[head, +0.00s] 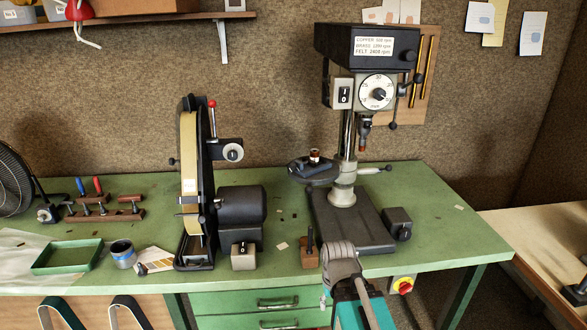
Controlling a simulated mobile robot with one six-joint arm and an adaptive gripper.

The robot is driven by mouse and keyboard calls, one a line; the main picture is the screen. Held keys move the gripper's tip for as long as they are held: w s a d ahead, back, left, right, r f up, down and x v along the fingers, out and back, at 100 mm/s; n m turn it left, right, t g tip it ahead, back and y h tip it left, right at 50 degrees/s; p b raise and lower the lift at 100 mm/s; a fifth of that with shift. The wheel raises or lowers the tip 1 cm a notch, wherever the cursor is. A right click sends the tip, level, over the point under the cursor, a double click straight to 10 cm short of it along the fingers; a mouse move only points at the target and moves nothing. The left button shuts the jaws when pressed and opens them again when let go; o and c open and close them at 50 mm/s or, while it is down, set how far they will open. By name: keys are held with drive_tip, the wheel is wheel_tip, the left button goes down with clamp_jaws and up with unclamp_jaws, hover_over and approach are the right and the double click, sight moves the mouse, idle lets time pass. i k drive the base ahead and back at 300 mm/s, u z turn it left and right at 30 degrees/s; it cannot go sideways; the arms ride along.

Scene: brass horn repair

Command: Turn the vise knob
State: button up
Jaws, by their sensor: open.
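A drill press (366,60) stands at the back right of the green bench. On its round dark table (318,176) sits a small dark fixture (315,162) with a copper-coloured top, which may be the vise. I cannot make out for sure which part is the vise knob. A lever with a light end (375,170) sticks out to the right of the press column. A bent grey and teal part of my arm shows at the bottom centre, in front of the bench. My gripper is not visible in the head view.
A belt sander (195,185) stands left of the press. A wooden block (309,252), a small grey-topped box (244,256) and a red and yellow stop button (402,286) are near the front edge. A green tray (67,257) and a fan (14,182) are at left.

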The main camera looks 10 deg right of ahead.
sight(292, 167)
drive_tip(key=z, duration=0.7)
drive_tip(key=k, duration=0.8)
drive_tip(key=u, duration=0.7)
drive_tip(key=i, duration=1)
